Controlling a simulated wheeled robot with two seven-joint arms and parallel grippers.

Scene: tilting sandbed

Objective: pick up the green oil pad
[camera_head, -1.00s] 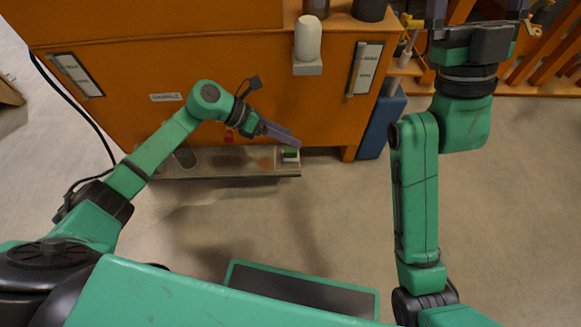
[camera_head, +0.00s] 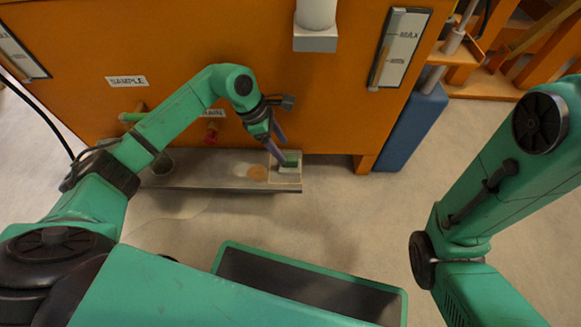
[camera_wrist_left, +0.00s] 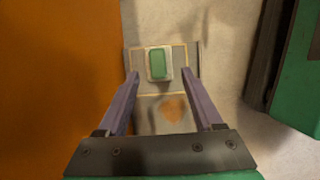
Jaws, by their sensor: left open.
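The green oil pad (camera_head: 291,161) lies on a small pale block at the right end of the low grey tray (camera_head: 217,171). In the left wrist view the pad (camera_wrist_left: 158,63) is a green rounded rectangle just beyond the fingertips. My left gripper (camera_head: 281,151) is close to the pad, its purple fingers pointing down toward it. In the left wrist view the gripper (camera_wrist_left: 160,82) is open, with empty space between its fingers and the pad centred ahead of them. My right arm shows at the right, but its gripper is out of view.
The orange cabinet (camera_head: 330,110) stands right behind the tray, with a red knob (camera_head: 211,137) above it. A blue box (camera_head: 412,128) stands to the right. A green-rimmed dark bin (camera_head: 310,280) is in front. An orange-brown stain (camera_wrist_left: 172,107) marks the tray.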

